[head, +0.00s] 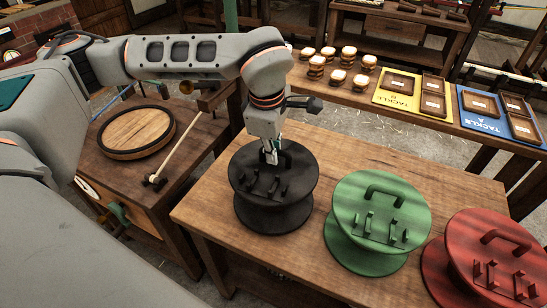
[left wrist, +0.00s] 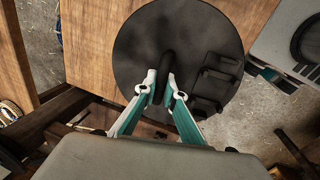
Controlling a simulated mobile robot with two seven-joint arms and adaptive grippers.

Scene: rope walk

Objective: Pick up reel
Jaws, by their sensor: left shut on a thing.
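Three reels stand upright on the wooden table. The black reel (head: 273,208) is at the left, the green reel (head: 376,222) in the middle and the red reel (head: 490,262) at the right. Each has a top handle and small upright clips on its upper disc. My left gripper (head: 271,152) points down onto the black reel. In the left wrist view my gripper (left wrist: 163,92) is shut on the handle of the black reel (left wrist: 205,40), its fingers on either side of the bar. I cannot tell whether the reel's base touches the table. My right gripper is not in view.
The wooden table (head: 400,160) has free room behind the reels. A round wooden disc (head: 137,130) and a mallet-like tool (head: 178,150) lie on a bench at left. A back table holds several small wooden-looking spools (head: 338,78), a yellow board (head: 385,97) and a blue board (head: 480,124).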

